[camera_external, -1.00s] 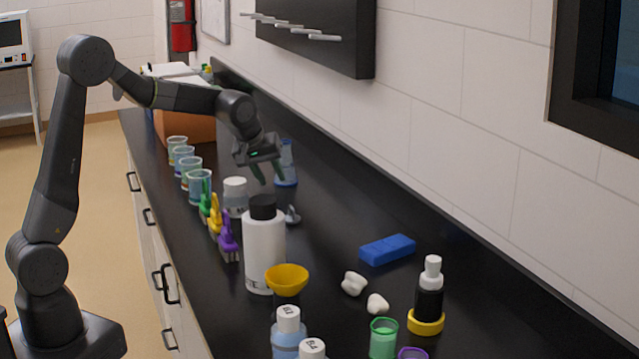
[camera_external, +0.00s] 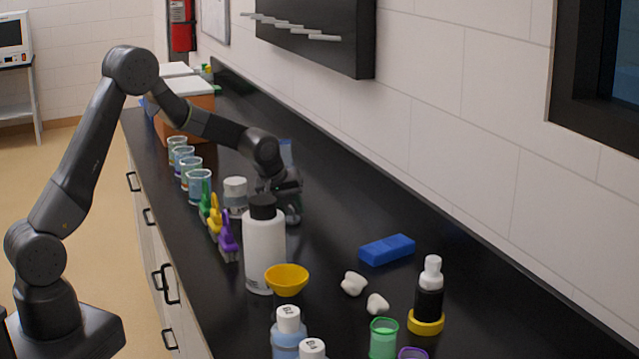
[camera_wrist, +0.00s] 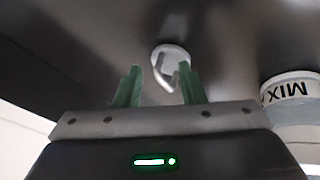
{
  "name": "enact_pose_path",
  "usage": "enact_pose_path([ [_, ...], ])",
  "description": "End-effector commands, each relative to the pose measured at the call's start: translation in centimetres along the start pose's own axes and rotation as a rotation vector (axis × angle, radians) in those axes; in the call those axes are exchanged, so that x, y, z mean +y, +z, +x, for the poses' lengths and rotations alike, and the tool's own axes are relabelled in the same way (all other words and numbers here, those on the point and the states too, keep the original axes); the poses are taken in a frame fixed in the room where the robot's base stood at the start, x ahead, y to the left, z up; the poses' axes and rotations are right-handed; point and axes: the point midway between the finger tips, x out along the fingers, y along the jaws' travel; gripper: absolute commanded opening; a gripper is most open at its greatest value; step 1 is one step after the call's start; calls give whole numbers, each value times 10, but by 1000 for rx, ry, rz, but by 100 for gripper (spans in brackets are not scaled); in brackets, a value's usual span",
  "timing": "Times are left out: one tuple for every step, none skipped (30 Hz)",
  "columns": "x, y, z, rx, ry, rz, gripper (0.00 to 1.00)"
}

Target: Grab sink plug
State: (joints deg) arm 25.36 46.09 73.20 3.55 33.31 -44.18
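The sink plug is a small grey-white disc with a curved handle (camera_wrist: 172,60), lying on the dark counter in the wrist view. It shows just beyond and between the fingertips of my gripper (camera_wrist: 158,82), nearer the right finger. The green fingers are apart with nothing gripped between them. I cannot tell whether the right finger touches the handle. In the external view my gripper (camera_external: 283,205) is low over the counter behind the white bottle with the black cap. The plug is hidden there by my gripper.
The white black-capped bottle (camera_external: 264,250) stands close in front of my gripper. A white-lidded jar labelled MIX (camera_wrist: 290,92) is at the right in the wrist view. Coloured brushes (camera_external: 216,222) and several beakers (camera_external: 199,185) line the left edge. A blue block (camera_external: 387,250) lies right.

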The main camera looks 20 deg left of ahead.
Motion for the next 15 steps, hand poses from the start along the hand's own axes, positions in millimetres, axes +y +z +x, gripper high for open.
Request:
enact_pose_path([
  [0,0,2,0,0,0,36],
  [0,0,2,0,0,0,36],
  [0,0,3,0,0,0,36],
  [0,0,3,0,0,0,36],
  [0,0,3,0,0,0,36],
  [0,0,3,0,0,0,36],
  [0,0,3,0,0,0,36],
  [0,0,3,0,0,0,36],
  [0,0,3,0,0,0,28],
  [0,0,3,0,0,0,22],
  [0,0,3,0,0,0,16],
  [0,0,3,1,0,0,8],
  [0,0,3,1,0,0,3],
  [0,0,3,1,0,0,0],
  [0,0,3,0,0,0,0],
])
